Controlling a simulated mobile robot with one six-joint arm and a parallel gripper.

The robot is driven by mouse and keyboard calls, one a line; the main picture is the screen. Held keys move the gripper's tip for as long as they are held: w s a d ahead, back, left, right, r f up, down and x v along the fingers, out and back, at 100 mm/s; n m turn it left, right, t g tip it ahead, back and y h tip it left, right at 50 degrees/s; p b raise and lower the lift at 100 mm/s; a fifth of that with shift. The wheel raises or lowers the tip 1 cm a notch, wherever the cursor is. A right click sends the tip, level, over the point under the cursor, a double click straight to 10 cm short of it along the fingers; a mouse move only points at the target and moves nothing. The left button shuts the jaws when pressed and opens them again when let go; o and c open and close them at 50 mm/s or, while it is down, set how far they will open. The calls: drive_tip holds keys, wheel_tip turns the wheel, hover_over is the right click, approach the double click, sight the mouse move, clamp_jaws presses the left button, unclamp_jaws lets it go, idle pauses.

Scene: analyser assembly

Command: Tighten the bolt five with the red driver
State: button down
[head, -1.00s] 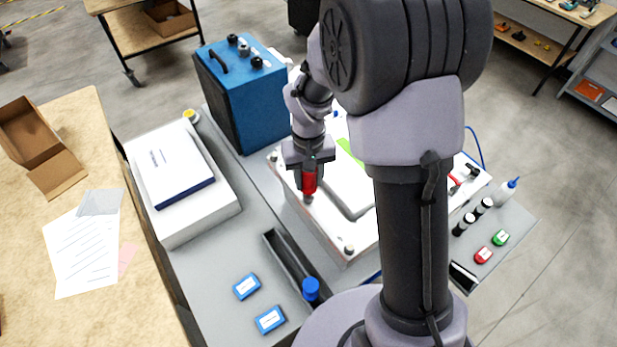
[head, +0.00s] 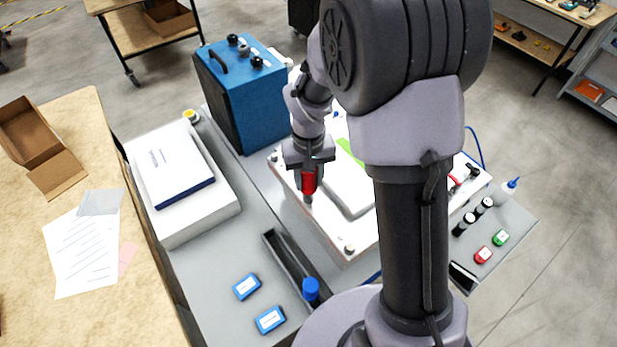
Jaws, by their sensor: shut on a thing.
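My gripper (head: 309,168) is shut on the red driver (head: 309,183) and holds it upright, tip down. The driver's tip is over the left edge of the white analyser (head: 327,232), at a bolt there that the tip mostly hides. I cannot tell whether the tip touches it. Another bolt (head: 349,247) shows at the near corner of the analyser, and one (head: 273,157) at its far left corner. No bolt numbers can be read. My arm hides much of the analyser's right part.
A white box (head: 180,185) lies to the left. A dark narrow tray (head: 290,262), a blue-capped item (head: 311,289) and two blue boxes (head: 246,286) are in front. A white bottle (head: 505,192) stands right.

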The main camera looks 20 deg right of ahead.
drive_tip(key=m+b, duration=0.2)
drive_tip(key=m, duration=0.1)
drive_tip(key=shift+f, duration=0.2)
drive_tip(key=m+b, duration=0.2)
drive_tip(key=m, duration=0.3)
drive_tip(key=shift+m+b, duration=0.3)
drive_tip(key=shift+b, duration=0.05)
drive_tip(key=m+b, duration=0.2)
drive_tip(key=m, duration=0.3)
drive_tip(key=m+b, duration=0.3)
drive_tip(key=m, duration=0.1)
drive_tip(key=shift+m, duration=0.4)
drive_tip(key=c, duration=1.1)
unclamp_jaws()
drive_tip(key=shift+r+p, duration=0.15)
drive_tip(key=shift+p, duration=0.2)
drive_tip(key=shift+o, duration=0.2)
drive_tip(key=shift+c, duration=0.4)
